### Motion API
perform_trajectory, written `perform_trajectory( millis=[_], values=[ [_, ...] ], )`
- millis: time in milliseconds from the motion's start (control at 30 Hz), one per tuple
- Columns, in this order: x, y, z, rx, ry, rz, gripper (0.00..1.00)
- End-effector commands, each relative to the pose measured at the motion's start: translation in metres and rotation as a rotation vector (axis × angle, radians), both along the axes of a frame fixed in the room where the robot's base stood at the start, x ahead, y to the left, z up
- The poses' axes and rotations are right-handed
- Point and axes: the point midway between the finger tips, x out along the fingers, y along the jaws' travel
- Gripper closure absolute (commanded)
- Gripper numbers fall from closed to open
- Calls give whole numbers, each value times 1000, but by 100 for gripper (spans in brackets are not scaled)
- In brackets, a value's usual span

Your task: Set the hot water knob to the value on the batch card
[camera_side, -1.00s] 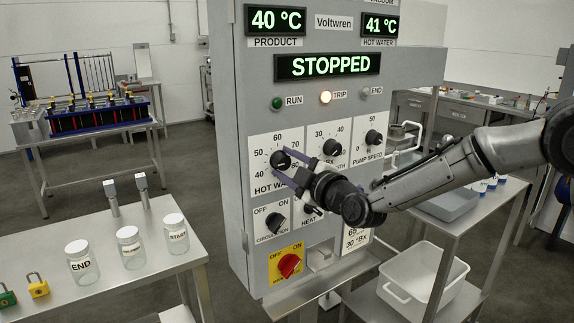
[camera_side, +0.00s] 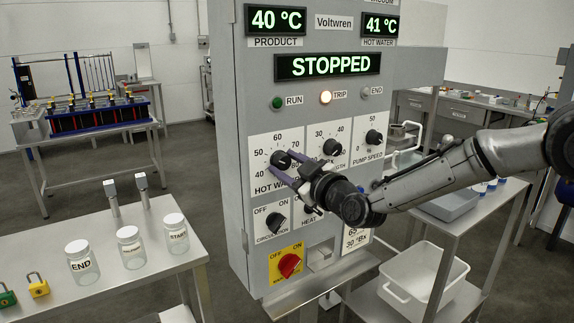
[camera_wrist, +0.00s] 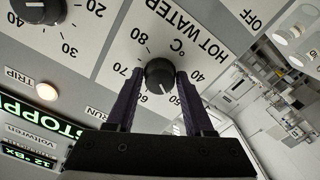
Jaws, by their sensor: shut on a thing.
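The hot water knob (camera_side: 280,160) is a round black dial on the grey panel, on a white plate marked with a temperature scale. My gripper (camera_side: 284,165) is shut on it. In the wrist view the knob (camera_wrist: 158,75) sits between the two dark fingers (camera_wrist: 158,84), one on each side. Its white mark points toward the lower part of the scale in that view, close to the 60 side; the exact value is hard to read.
Other knobs sit close by: one to the right (camera_side: 331,147), pump speed (camera_side: 374,136) and circulation (camera_side: 276,222). A red switch on yellow (camera_side: 289,265) is below. The displays read STOPPED (camera_side: 328,66) and 41 °C hot water. The trip lamp (camera_side: 326,97) is lit.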

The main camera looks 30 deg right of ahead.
Motion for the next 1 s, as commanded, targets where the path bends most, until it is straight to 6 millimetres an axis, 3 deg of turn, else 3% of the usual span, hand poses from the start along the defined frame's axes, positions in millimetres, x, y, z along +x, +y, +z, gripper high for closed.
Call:
perform_trajectory(
  millis=[1000],
  values=[
    [0, 1, 0, 967, 1, -1, 100]
  ],
)
